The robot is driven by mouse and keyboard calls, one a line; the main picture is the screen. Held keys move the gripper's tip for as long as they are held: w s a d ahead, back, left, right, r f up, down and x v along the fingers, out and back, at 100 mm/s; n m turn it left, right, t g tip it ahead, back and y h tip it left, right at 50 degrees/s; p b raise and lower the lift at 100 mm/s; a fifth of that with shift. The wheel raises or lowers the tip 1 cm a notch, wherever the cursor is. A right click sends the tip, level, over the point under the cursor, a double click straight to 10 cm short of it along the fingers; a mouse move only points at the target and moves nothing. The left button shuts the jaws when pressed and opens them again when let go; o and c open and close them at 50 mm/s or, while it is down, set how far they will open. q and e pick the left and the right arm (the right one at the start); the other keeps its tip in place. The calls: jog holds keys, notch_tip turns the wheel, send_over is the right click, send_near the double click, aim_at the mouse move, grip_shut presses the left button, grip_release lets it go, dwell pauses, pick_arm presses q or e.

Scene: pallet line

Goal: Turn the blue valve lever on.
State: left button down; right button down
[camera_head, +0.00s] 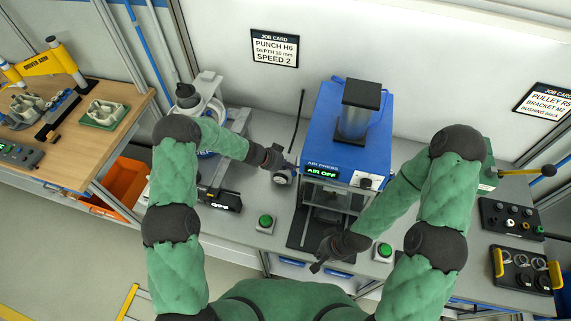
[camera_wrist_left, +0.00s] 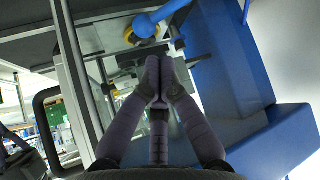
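The blue valve lever (camera_wrist_left: 160,15) shows at the top of the left wrist view, with a yellow round part beside it. In the head view the lever is mostly hidden by my left gripper (camera_head: 287,165), at the left side of the blue air press (camera_head: 314,140). My left gripper (camera_wrist_left: 155,62) has its fingertips together with nothing visible between them, just short of the lever. I cannot tell if they touch it. The press display (camera_head: 321,173) reads AIR OFF. My right gripper (camera_head: 318,266) hangs low in front of the press; its opening is unclear.
Green buttons stand at the left (camera_head: 265,222) and right (camera_head: 383,251) of the press front. A grey machine with a display (camera_head: 222,202) stands left of the press. Black trays of small parts (camera_head: 511,219) lie at the right. A wooden bench (camera_head: 75,150) is at far left.

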pick_arm(q)
jog(key=shift+x, duration=2.75)
